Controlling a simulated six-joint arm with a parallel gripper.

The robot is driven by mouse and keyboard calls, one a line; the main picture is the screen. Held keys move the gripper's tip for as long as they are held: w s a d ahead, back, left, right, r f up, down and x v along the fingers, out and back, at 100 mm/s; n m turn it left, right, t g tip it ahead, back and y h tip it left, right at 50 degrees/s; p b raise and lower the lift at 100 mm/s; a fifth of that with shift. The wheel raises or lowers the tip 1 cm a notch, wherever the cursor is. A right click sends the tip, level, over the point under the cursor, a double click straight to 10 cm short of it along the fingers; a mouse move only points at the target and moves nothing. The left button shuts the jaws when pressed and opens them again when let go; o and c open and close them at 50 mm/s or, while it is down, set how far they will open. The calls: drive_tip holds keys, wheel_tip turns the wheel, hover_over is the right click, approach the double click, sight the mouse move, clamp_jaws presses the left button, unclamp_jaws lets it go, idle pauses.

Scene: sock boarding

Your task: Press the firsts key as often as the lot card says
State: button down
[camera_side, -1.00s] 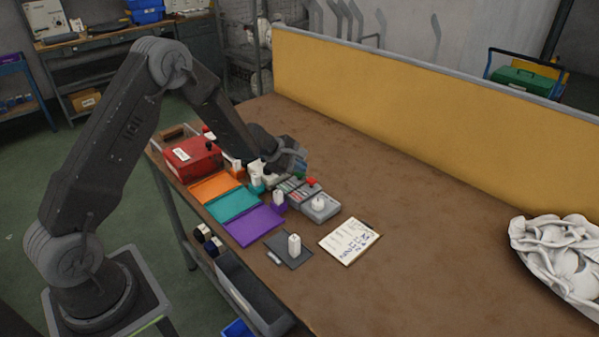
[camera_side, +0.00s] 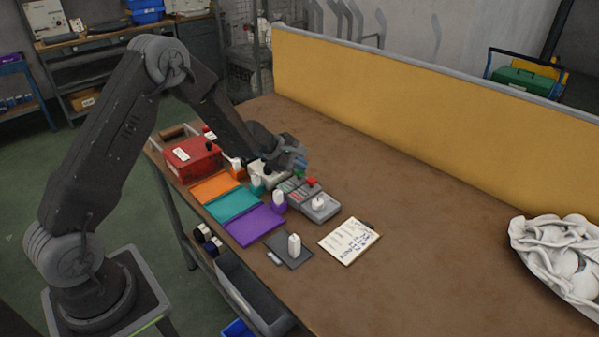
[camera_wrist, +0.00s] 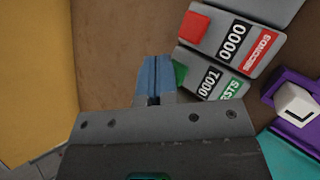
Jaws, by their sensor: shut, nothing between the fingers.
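The firsts counter (camera_wrist: 215,80) is a grey unit with a green key (camera_wrist: 180,72); its display reads 0001. In the side view the green key (camera_side: 299,174) shows just below my gripper. My gripper (camera_wrist: 157,77) is shut and empty, its blue fingertips beside the green key and partly covering it in the wrist view. In the side view my gripper (camera_side: 298,160) is at the back of the counters; whether it touches the key I cannot tell. The lot card (camera_side: 349,241) lies on the bench, its handwriting too small to read.
The seconds counter (camera_wrist: 240,42), with a red key (camera_wrist: 194,29), stands beside it and reads 0000. Orange (camera_side: 216,186), teal (camera_side: 235,204) and purple (camera_side: 254,226) mats lie left of the counters. A red box (camera_side: 193,159) stands behind.

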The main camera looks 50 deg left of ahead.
sight(299, 173)
drive_tip(key=shift+r, duration=0.45)
drive_tip(key=shift+r, duration=0.1)
drive_tip(key=shift+r, duration=2.45)
idle(0.6)
wheel_tip(299, 173, up, 4)
drive_tip(key=shift+f, duration=0.1)
drive_tip(key=shift+f, duration=0.15)
drive_tip(key=shift+f, duration=4.3)
